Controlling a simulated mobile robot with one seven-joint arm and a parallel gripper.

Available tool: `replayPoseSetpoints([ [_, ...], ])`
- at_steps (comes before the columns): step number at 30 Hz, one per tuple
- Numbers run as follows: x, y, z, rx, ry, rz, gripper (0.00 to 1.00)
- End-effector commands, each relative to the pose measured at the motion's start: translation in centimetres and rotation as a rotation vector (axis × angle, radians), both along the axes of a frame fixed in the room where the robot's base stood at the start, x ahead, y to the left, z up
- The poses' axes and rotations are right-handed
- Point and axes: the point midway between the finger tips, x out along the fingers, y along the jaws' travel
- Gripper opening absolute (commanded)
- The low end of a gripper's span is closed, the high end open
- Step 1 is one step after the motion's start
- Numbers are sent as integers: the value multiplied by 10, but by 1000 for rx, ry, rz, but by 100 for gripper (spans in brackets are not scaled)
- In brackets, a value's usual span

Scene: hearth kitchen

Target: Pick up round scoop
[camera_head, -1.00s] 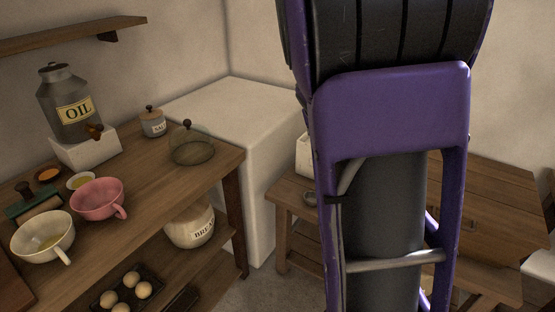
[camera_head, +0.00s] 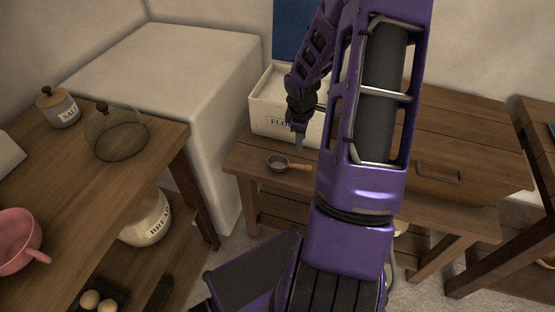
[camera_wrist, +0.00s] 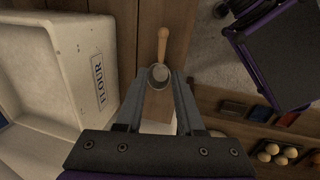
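The round scoop (camera_head: 278,163) lies on the low wooden table, near its left front corner. It has a small round metal bowl and a light wooden handle pointing right. My gripper (camera_head: 299,141) points down just above and behind the scoop in the head view, apart from it. In the wrist view the scoop bowl (camera_wrist: 159,76) appears between the two fingertips, with the handle running up the picture. My gripper (camera_wrist: 158,73) is open and empty there. The exact height of the fingers over the scoop is hard to tell.
A white flour box (camera_head: 268,120) stands on the table (camera_head: 240,163) right behind the gripper; it also fills the left of the wrist view (camera_wrist: 55,70).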

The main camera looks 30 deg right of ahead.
Motion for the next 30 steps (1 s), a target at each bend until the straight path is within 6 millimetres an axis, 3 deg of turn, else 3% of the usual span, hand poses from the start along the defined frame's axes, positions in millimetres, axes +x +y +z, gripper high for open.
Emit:
replayPoseSetpoints([
  [15,12,-13,-102,3,2,3,37],
  [25,16,-16,-124,2,1,3,37],
  [30,21,-14,-147,2,2,4,37],
])
